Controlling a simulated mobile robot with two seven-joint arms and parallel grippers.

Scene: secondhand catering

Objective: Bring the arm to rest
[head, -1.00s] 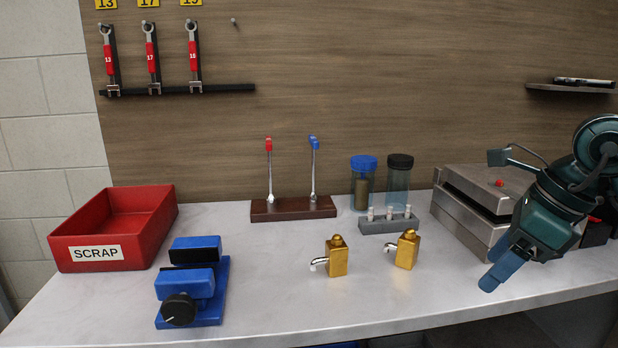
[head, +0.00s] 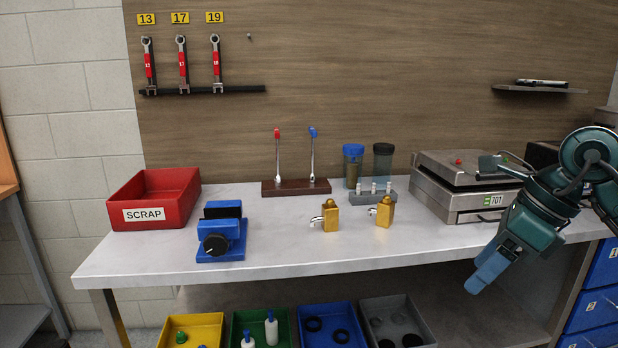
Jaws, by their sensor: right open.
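My right gripper (head: 485,274) hangs at the right of the head view, in front of the table's front edge, with its blue fingers pointing down and to the left. It is open, and I see nothing between its fingers. My right arm comes in from the right edge. My left gripper is not in view.
The grey table (head: 285,258) holds a red SCRAP bin (head: 180,192), a blue vise (head: 222,235), two brass taps (head: 330,216) (head: 382,212), a lever stand (head: 295,187) and a metal press (head: 450,197). Several coloured bins, including a yellow one (head: 192,322), stand below. The table's front middle is clear.

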